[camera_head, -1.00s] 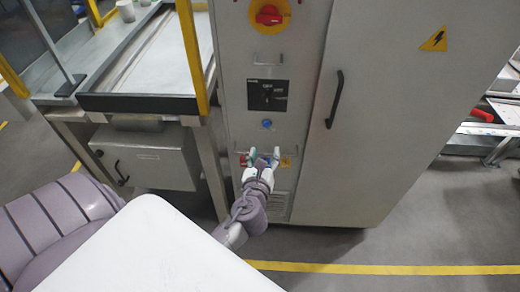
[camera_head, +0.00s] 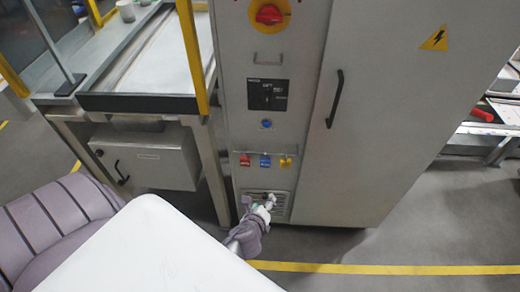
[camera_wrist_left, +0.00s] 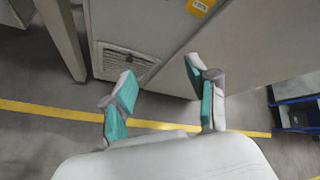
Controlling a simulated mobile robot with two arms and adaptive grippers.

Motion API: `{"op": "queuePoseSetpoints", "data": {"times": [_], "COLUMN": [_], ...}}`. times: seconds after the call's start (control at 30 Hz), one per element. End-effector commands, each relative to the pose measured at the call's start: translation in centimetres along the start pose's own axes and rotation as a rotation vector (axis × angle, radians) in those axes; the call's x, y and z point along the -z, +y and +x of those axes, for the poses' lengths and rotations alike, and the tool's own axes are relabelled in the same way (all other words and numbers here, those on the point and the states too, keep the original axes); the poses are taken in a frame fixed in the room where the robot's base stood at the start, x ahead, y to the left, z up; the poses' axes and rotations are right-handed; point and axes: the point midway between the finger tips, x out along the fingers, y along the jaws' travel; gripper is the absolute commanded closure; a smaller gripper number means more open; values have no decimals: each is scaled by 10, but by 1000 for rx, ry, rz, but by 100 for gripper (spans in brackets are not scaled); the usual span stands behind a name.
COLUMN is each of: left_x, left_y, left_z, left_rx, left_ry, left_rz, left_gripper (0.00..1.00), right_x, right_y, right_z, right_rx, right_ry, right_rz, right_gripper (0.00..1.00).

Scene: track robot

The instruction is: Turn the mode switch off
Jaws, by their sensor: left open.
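A black panel (camera_head: 267,95) with small white lettering and what looks like a selector is on the narrow front of the grey cabinet (camera_head: 380,150). It appears to be the mode switch; its exact position is too small to tell. My left gripper (camera_head: 266,202) is well below it, in front of the vent grille low on the cabinet. In the left wrist view my gripper (camera_wrist_left: 160,75) has its two teal-padded fingers apart, with nothing between them. The panel is not in that wrist view. My right gripper is not in view.
A red rotary knob (camera_head: 269,14) on yellow sits above the panel. A blue button (camera_head: 266,124) and red, blue and yellow tags (camera_head: 265,161) are below it. A black door handle (camera_head: 334,99) stands out at right. A bench (camera_head: 140,103) adjoins at left.

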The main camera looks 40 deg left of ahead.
Motion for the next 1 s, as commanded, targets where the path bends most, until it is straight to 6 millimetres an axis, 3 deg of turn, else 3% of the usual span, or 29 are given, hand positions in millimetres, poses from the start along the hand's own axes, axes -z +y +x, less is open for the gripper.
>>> {"op": "queuePoseSetpoints", "data": {"times": [0.2,0.4,1.0], "left_x": [28,42,46], "left_y": [29,45,49], "left_z": [4,5,5], "left_rx": [-55,-86,-96], "left_ry": [66,98,106], "left_rz": [-121,-191,-213], "left_gripper": [41,41,41], "right_x": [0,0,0], "right_y": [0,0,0], "right_z": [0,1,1], "right_rx": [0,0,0], "right_ry": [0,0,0], "right_rz": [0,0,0], "right_gripper": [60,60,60]}}
